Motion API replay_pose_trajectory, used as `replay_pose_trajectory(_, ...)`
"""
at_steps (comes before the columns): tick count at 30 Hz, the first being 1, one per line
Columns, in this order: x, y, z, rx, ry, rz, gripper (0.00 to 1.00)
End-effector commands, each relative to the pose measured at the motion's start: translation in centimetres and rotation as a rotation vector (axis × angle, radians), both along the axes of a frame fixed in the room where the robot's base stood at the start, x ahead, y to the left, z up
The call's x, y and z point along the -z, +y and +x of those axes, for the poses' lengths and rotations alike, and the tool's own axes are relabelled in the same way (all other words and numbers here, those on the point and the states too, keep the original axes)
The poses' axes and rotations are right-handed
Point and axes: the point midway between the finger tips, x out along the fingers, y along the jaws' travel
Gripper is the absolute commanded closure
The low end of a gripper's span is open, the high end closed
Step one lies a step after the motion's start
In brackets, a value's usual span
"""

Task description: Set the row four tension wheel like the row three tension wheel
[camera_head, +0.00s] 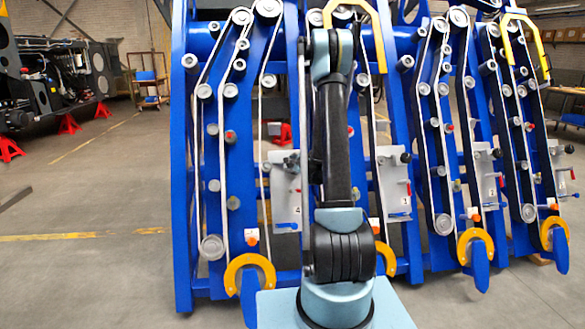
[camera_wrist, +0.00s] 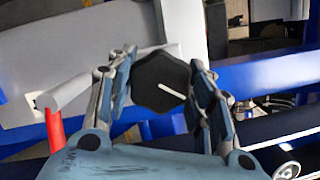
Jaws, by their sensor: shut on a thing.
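My gripper (camera_wrist: 163,72) is closed around a dark lobed knob, the tension wheel (camera_wrist: 158,88), with one finger on each side. A white line on the wheel's face slants down to the right in the wrist view. In the head view my gripper (camera_head: 291,164) is at the leftmost pale plate (camera_head: 283,206), partly behind my arm, and its wheel is hard to make out there. A similar black wheel (camera_head: 405,157) sits on the neighbouring plate (camera_head: 391,180); its mark is too small to read. The row numbers on the plates are too small to read surely.
The blue chassis frame (camera_head: 183,180) carries belts and rollers. A red lever (camera_wrist: 54,131) and grey bar (camera_wrist: 65,90) are beside my gripper. More wheels (camera_head: 497,153) (camera_head: 569,149) sit on plates to the right. Yellow-orange guards (camera_head: 250,262) stick out low. The floor at left is open.

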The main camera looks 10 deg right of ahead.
Motion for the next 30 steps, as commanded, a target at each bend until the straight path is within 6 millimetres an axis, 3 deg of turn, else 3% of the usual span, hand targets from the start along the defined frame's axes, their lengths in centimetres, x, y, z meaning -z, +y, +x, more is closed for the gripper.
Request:
replay_pose_trajectory(15,0.15,-0.11,-0.24,0.010,0.004,0.016,0.76)
replay_pose_trajectory(16,0.16,-0.09,-0.25,0.009,0.004,0.015,0.50)
replay_pose_trajectory(18,0.14,-0.07,-0.23,0.010,0.004,0.016,0.34)
replay_pose_trajectory(30,-0.01,-0.04,-0.23,0.009,0.002,0.017,0.32)
